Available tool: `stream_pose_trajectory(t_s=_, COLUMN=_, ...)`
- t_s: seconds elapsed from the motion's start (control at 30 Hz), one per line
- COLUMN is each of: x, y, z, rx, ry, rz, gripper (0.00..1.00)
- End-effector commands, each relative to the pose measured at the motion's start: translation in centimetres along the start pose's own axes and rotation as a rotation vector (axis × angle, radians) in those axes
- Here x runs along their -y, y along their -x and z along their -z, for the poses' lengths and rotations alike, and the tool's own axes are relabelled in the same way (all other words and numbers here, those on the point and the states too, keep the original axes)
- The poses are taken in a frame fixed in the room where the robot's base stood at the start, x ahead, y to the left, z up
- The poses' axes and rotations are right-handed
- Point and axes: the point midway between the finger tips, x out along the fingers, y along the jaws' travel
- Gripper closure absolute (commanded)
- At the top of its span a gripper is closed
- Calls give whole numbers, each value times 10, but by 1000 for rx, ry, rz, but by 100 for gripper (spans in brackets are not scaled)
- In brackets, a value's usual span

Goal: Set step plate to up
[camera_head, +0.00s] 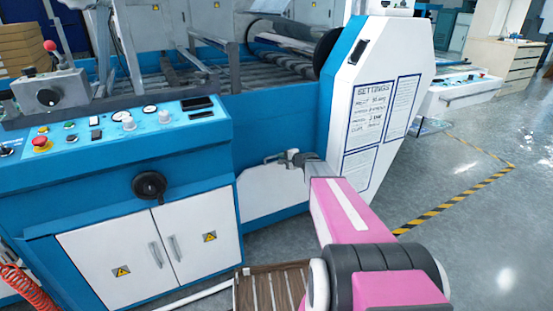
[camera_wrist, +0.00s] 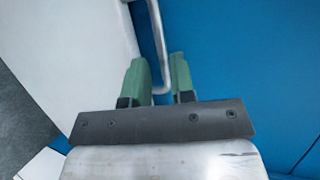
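A brown slatted plate (camera_head: 270,290), which looks like the step plate, shows low at the bottom edge of the head view. It is partly cut off and partly behind my arm. My gripper (camera_head: 288,158) is up beside the blue machine side, above a white panel (camera_head: 285,195) and well apart from the slatted plate. In the wrist view, my gripper's green fingers (camera_wrist: 160,82) are apart. A bent metal bar (camera_wrist: 157,45) reaches down between them, with small gaps on both sides. The slatted plate is not recognisable in the wrist view.
A blue control console (camera_head: 130,140) with knobs and white cabinet doors (camera_head: 145,255) stands at left. A white end housing (camera_head: 375,100) marked SETTINGS stands right of my gripper. Grey floor (camera_head: 480,230) with yellow-black tape (camera_head: 455,198) is open at right.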

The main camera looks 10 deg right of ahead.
Motion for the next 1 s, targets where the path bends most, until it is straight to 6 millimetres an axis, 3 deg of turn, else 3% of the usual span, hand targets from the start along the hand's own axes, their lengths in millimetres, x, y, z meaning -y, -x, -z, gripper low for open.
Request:
stream_pose_trajectory(t_s=0.1, x=0, y=-21, z=1, rx=2, ry=1, rz=-1, gripper=77)
stream_pose_trajectory(t_s=0.3, x=0, y=-38, z=1, rx=0, ry=0, rz=-1, gripper=77)
stream_pose_trajectory(t_s=0.67, x=0, y=-41, z=0, rx=0, ry=0, rz=-1, gripper=77)
stream_pose_trajectory(t_s=0.73, x=0, y=-41, z=0, rx=0, ry=0, rz=-1, gripper=96)
stream_pose_trajectory(t_s=0.77, x=0, y=-41, z=0, rx=0, ry=0, rz=-1, gripper=100)
stream_pose_trajectory(t_s=1.0, x=-2, y=-36, z=-2, rx=0, ry=0, rz=-1, gripper=100)
